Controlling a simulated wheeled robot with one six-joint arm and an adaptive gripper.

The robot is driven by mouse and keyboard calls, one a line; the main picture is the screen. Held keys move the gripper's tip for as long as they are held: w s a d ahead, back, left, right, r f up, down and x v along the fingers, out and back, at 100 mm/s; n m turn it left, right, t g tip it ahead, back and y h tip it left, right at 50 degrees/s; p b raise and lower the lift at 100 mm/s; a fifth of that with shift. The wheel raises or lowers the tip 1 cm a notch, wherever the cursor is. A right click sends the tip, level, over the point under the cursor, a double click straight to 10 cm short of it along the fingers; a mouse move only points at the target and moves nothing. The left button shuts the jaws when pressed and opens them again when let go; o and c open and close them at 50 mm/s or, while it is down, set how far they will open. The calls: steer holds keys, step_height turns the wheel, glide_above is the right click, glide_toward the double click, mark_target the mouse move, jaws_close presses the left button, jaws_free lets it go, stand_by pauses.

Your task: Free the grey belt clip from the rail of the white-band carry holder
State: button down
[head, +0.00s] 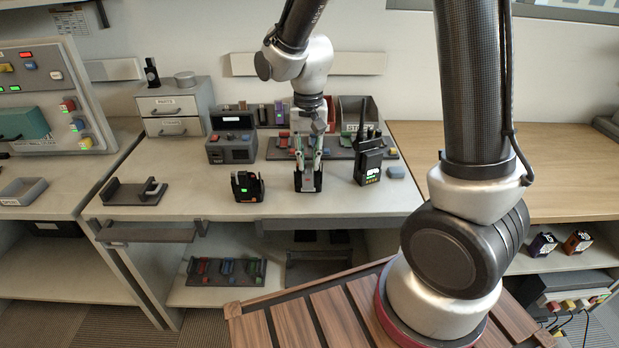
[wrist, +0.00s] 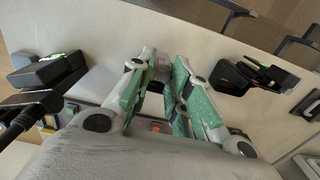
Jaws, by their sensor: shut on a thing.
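My gripper (head: 308,170) points straight down at the front middle of the bench. Its fingers are closed on a small grey piece, which I take for the grey belt clip (head: 307,181), at a black carry holder (head: 299,187). The holder stands upright on the bench top. In the wrist view my gripper (wrist: 160,75) shows two green-padded fingers, with a dark part of the holder between and beyond their tips. The fingers hide most of the clip and the rail, so I cannot tell whether the clip is still on the rail. No white band is clear.
Behind are a rack of coloured parts (head: 340,152) and a grey console (head: 231,138).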

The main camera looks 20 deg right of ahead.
steer(key=shift+r, duration=0.1)
stand_by(0.3)
step_height(320, 180, up, 6)
steer(key=shift+r, duration=0.25)
stand_by(1.1)
